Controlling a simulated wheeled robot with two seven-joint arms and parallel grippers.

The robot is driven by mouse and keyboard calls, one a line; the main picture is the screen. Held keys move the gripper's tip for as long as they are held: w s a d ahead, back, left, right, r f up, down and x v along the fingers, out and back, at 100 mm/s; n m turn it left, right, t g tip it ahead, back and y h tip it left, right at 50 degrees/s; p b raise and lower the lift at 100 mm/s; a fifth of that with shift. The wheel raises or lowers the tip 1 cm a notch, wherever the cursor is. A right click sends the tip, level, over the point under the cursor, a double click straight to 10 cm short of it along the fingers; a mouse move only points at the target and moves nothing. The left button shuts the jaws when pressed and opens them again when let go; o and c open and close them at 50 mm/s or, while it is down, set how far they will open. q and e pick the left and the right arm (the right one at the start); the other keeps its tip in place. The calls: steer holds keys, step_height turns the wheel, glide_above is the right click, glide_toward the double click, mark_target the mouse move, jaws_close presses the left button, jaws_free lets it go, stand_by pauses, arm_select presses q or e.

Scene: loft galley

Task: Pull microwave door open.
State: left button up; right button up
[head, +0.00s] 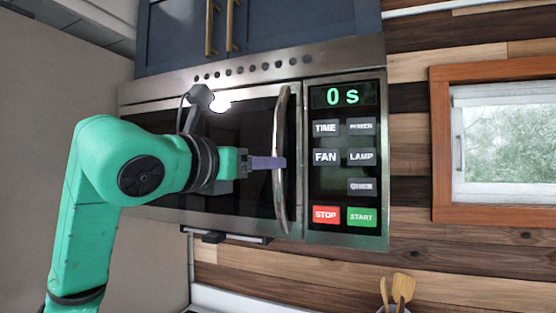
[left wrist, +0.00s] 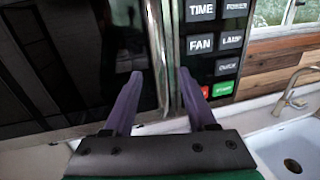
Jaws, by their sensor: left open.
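The microwave (head: 200,213) hangs under blue cabinets, with a dark glass door (head: 255,115) that looks closed. Its curved metal door handle (head: 281,200) runs upright beside the control panel (head: 345,185); it also shows in the left wrist view (left wrist: 156,50). My left gripper (head: 272,163) is at the middle of the handle, coming from the left. In the left wrist view its two purple fingers (left wrist: 159,77) are open, one on each side of the handle. Contact with the handle cannot be told. My right gripper is not in view.
Blue cabinets (head: 275,22) with brass handles sit above the microwave. A wood-framed window (head: 505,135) is on the plank wall to the right. Wooden utensils (head: 402,288) stand below. A sink (left wrist: 285,150) with a faucet shows in the left wrist view.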

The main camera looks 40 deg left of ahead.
arm_select(q)
steer(key=w, duration=0.3)
steer(key=w+a+p, duration=0.1)
steer(key=w, duration=0.1)
steer(key=shift+w, duration=0.2)
steer(key=shift+s+d, duration=0.1)
jaws_close()
stand_by(1.0)
